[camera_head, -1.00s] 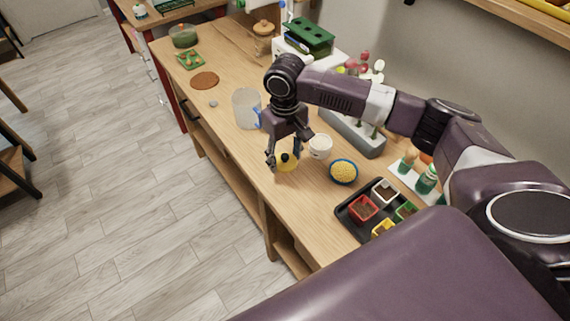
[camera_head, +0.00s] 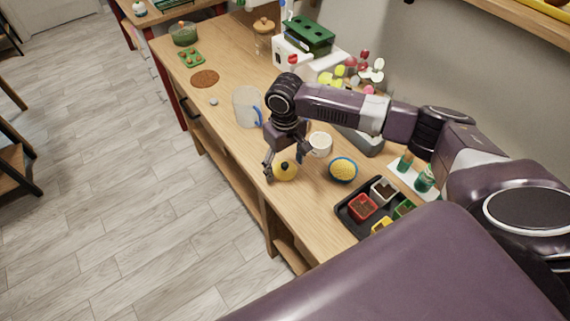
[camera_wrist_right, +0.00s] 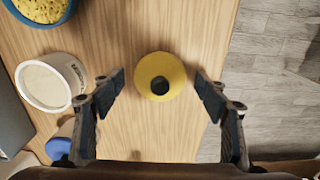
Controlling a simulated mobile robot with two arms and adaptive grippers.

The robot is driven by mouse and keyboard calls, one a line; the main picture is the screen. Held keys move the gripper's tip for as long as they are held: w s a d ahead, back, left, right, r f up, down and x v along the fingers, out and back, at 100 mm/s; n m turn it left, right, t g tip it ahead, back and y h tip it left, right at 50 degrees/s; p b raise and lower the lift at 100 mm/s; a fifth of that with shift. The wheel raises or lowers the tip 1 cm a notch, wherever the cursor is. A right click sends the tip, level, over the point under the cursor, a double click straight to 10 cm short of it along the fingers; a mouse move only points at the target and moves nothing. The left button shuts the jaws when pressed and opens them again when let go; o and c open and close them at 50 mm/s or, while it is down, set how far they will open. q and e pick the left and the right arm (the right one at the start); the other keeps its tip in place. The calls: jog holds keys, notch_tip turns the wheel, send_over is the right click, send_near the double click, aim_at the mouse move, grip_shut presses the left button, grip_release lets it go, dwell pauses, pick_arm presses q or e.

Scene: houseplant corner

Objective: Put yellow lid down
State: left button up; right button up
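The yellow lid (camera_head: 285,171) is round with a dark knob on top. It appears to lie flat on the wooden bench, near its front edge. In the right wrist view the lid (camera_wrist_right: 173,68) sits between the fingers with a gap on both sides. My right gripper (camera_head: 286,166) is open above it, pointing down; its spread fingers also show in the right wrist view (camera_wrist_right: 160,85). My left gripper is out of view.
A white tub (camera_head: 320,144) and a blue bowl with yellow contents (camera_head: 343,169) stand to the right. A clear jug with a blue handle (camera_head: 247,106) is behind the gripper. A black tray (camera_head: 349,213) holds small pots. The bench's front edge is close.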

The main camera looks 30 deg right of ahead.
aim_at(285, 164)
notch_tip(285, 164, up, 12)
jog(key=b, duration=0.2)
jog(key=shift+r, duration=0.15)
dwell(0.7)
